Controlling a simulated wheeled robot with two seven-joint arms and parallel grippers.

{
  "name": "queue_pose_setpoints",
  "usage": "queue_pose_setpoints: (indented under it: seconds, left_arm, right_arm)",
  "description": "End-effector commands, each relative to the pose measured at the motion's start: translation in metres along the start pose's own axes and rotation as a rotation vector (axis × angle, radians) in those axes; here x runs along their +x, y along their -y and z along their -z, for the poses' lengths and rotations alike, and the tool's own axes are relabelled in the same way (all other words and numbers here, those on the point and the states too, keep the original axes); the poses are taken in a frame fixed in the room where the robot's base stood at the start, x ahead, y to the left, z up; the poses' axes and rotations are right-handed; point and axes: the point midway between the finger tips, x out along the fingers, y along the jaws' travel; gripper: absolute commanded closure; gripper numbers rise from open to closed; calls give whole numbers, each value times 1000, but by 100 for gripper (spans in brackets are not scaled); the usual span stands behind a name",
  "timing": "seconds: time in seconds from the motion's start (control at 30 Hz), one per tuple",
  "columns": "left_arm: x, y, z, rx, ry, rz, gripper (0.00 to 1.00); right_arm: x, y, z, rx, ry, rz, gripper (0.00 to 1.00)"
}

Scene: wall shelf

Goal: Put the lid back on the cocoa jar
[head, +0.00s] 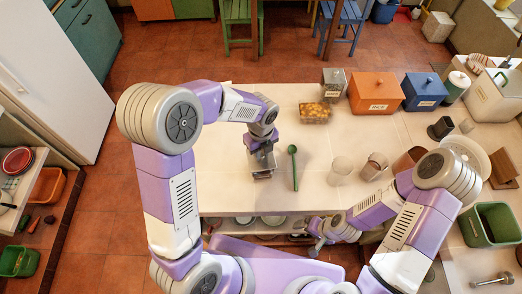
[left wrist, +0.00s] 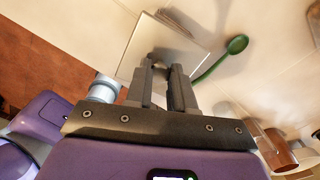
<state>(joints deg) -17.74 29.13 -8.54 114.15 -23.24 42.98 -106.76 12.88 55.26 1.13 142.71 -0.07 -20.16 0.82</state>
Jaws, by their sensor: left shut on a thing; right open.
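A square grey lid (left wrist: 188,48) is under the left gripper's fingers in the left wrist view; a dark knob shows between them. My left gripper (head: 262,170) is shut on this lid, over the near-left part of the counter. In the left wrist view its fingertips (left wrist: 163,72) point down at the lid. My right gripper (head: 317,239) is open and empty at the counter's front edge.
A green spoon (head: 293,165) lies just right of the left gripper. A square metal canister (head: 333,81) stands behind the open jar, with orange (head: 371,92) and blue (head: 424,91) boxes to the right. Cups (head: 341,168) stand front right. The counter's back left is clear.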

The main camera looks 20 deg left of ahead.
Motion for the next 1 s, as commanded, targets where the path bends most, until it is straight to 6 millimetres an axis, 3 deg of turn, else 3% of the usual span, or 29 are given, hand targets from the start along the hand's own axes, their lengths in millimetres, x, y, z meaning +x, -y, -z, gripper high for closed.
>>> queue_pose_setpoints:
  seconds: [0.93,0.97,1.0]
  left_arm:
    - [2,0,0,0,0,0,100]
    - [2,0,0,0,0,0,72]
    - [2,0,0,0,0,0,66]
  right_arm:
    - [0,0,0,0,0,0,5]
    - [0,0,0,0,0,0,5]
    - [0,0,0,0,0,0,5]
